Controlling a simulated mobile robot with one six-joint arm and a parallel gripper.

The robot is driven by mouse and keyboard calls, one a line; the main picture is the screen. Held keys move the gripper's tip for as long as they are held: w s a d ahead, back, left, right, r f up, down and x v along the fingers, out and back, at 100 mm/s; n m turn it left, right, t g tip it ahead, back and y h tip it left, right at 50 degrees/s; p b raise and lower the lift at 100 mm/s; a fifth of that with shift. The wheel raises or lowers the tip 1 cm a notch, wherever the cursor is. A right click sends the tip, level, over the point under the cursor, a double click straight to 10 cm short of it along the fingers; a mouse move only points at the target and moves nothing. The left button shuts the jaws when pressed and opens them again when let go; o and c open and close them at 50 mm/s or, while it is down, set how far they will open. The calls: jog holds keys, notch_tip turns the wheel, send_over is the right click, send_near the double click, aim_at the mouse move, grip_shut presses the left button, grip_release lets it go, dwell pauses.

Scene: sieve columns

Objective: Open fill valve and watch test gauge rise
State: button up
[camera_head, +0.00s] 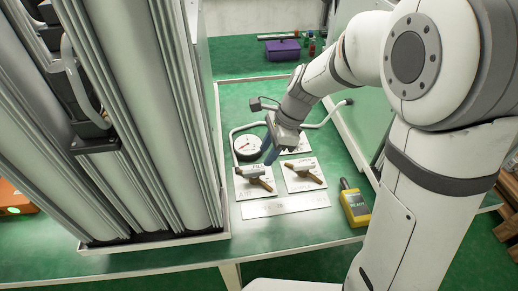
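A round white test gauge (247,145) with a red needle stands on the green bench, left of my gripper. Two valves with brown handles sit on white plates in front of it: a left valve (256,179) and a right valve (303,174). Their labels are too small to read surely, so I cannot tell which is the fill valve. My gripper (269,154) points down beside the gauge, above and behind the valves. Its dark fingers are small and partly overlapped, and I see nothing held.
Tall pale columns (150,120) fill the left side. A yellow handheld device (354,205) stands at the bench's right front, near a blank-looking white strip (285,205). A pale hose (325,117) runs behind my gripper. A purple box (283,50) lies at the back.

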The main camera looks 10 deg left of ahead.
aim_at(254, 171)
jog(key=x, duration=0.5)
jog(key=b+x, duration=0.1)
jog(key=x, duration=0.2)
jog(key=shift+w+a, duration=0.25)
jog(key=shift+w, duration=0.05)
jog(key=shift+c, duration=0.4)
grip_shut()
